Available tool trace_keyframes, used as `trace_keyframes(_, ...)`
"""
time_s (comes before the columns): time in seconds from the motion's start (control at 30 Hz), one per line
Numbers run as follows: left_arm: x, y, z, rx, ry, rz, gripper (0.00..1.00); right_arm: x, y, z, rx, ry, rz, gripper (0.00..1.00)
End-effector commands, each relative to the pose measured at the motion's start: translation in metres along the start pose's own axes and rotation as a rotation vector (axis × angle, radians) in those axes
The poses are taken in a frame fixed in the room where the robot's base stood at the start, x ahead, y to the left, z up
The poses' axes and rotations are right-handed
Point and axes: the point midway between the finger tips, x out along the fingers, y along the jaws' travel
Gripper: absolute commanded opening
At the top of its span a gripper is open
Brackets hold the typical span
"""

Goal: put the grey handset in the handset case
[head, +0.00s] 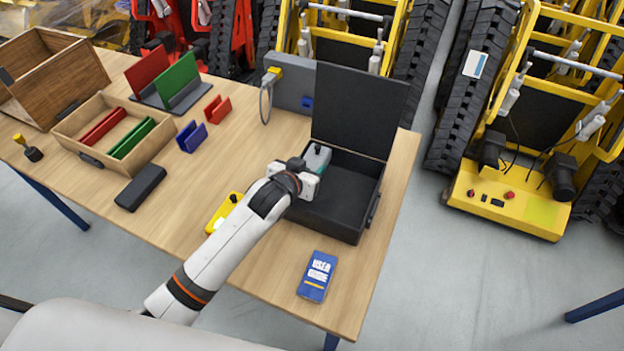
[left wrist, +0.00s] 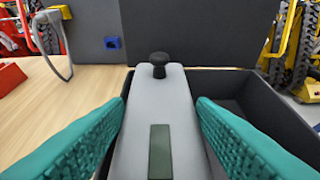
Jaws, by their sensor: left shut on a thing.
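The grey handset (left wrist: 160,97), with a black knob at its far end and a dark screen, lies between the teal finger pads of my left gripper (left wrist: 158,125) in the left wrist view. My left gripper (head: 315,165) is shut on it at the left part of the open handset case. The black handset case (head: 322,222) stands near the table's right edge in the head view, its lid (head: 360,105) raised at the back. The gripper hides most of the handset there; I cannot tell whether it touches the case floor. My right gripper is not in view.
A blue user guide (head: 317,276) lies in front of the case. A yellow device (head: 222,212) lies left of it, partly behind my arm. A black case (head: 141,187), blue holder (head: 191,136), red holder (head: 217,109) and wooden tray (head: 80,150) stand further left. A grey panel (head: 292,82) stands behind.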

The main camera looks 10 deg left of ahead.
Motion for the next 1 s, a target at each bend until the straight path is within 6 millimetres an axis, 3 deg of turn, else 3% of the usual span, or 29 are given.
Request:
trace_keyframes(0.3,0.018,-0.001,-0.033,0.000,-0.002,-0.001,0.21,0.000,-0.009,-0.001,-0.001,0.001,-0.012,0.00)
trace_keyframes(1.0,0.024,-0.001,-0.044,0.000,-0.004,-0.001,0.21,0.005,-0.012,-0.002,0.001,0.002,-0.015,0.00)
